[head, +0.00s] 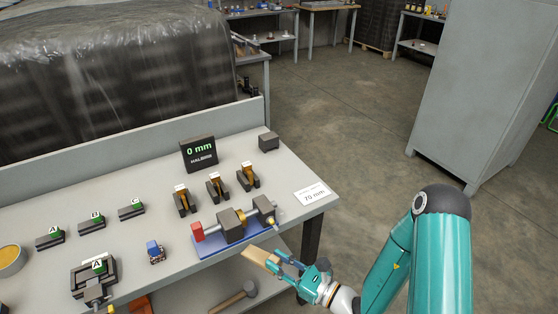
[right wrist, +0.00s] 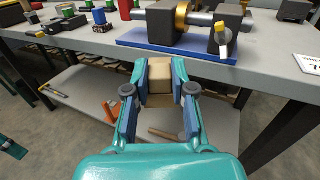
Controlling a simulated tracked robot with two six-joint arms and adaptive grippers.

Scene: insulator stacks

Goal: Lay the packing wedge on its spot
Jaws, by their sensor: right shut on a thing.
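My right gripper (head: 287,270) is shut on a tan wooden block, the packing wedge (head: 260,256). It holds the wedge in front of the bench's front edge, beside the blue-based fixture (head: 203,252). In the right wrist view the wedge (right wrist: 160,72) sits between the two fingers (right wrist: 160,95), with the shelf below and behind it. The fixture (right wrist: 150,39) carries dark blocks, a shaft and a brass ring. I cannot make out a marked spot for the wedge. My left gripper is not in view in the head view.
On the bench (head: 150,215) stand a display reading 0 mm (head: 198,152), several small dark holders, a clamp (head: 93,275), a blue-topped item (head: 154,250) and a 70 mm card (head: 311,193). A mallet (head: 236,297) lies on the lower shelf. A grey cabinet (head: 485,90) stands at right.

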